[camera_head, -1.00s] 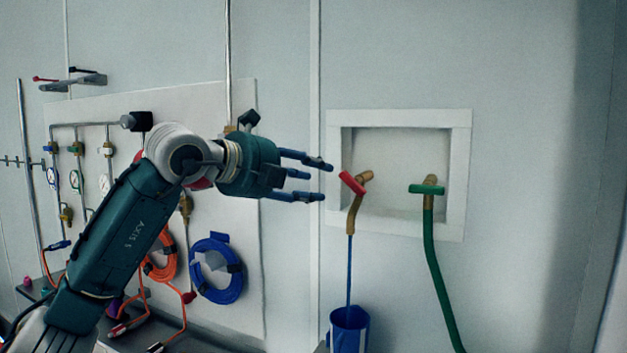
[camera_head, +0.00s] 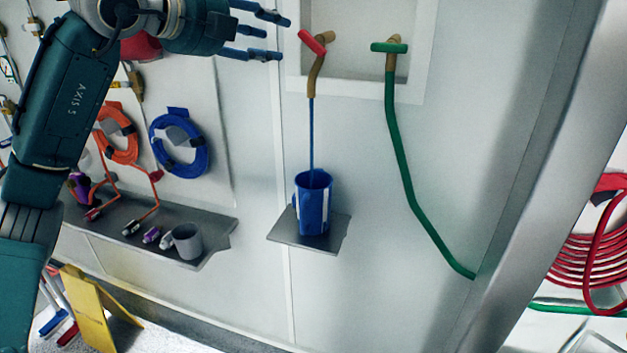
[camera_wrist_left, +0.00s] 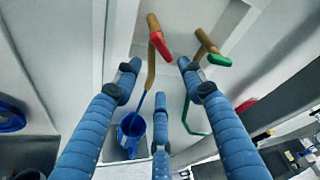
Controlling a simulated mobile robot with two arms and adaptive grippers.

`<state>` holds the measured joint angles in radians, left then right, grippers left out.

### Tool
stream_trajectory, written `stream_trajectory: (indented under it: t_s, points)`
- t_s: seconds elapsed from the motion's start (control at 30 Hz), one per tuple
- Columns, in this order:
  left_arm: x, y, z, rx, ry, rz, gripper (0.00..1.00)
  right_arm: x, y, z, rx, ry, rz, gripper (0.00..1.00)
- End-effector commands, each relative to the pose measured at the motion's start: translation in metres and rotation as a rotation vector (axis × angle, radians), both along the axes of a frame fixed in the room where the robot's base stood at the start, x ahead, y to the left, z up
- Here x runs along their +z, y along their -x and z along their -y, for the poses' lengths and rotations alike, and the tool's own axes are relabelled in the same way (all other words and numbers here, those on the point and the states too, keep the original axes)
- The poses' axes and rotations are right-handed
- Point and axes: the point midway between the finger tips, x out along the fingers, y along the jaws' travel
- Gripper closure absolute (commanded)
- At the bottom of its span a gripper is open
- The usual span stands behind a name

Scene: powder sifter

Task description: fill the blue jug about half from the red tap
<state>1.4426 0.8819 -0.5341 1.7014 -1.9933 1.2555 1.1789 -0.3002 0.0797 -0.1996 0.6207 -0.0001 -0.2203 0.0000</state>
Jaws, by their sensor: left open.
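The red tap (camera_head: 312,42) has a brass spout pointing down, and its red handle is tilted. A thin blue stream (camera_head: 312,135) runs from the spout into the blue jug (camera_head: 312,205). The jug stands upright on a small grey wall shelf (camera_head: 335,240); the level inside cannot be made out. My left gripper (camera_head: 278,38) is open and empty, just left of the red handle and apart from it. In the left wrist view the red tap (camera_wrist_left: 161,46) and the blue jug (camera_wrist_left: 131,127) show beyond the spread fingers. My right gripper is not in view.
A green-handled tap (camera_head: 388,47) with a green hose (camera_head: 408,180) is right of the red tap. A longer shelf (camera_head: 215,235) with a grey cup (camera_head: 187,241) is at left, below hung hoses. A yellow floor sign (camera_head: 88,310) stands lower left.

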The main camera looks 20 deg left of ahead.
Motion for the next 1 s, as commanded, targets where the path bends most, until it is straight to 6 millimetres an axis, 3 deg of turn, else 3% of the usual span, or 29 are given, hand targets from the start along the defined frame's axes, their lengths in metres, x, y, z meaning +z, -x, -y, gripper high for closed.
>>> stream_trajectory:
  t_s: [0.43, 0.57, 0.67, 1.0]
  points:
    - [0.000, 0.000, 0.000, -0.002, -0.008, 0.003, 0.59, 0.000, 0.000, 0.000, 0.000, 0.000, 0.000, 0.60]
    - [-0.001, -0.001, 0.001, -0.036, -0.126, 0.046, 0.59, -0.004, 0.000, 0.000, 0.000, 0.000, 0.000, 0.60]
    - [-0.002, -0.002, 0.002, -0.095, -0.337, 0.120, 0.59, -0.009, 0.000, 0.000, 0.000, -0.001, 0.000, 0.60]
    - [-0.001, -0.007, 0.006, -0.364, -1.321, 0.472, 0.59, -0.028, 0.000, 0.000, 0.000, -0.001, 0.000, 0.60]
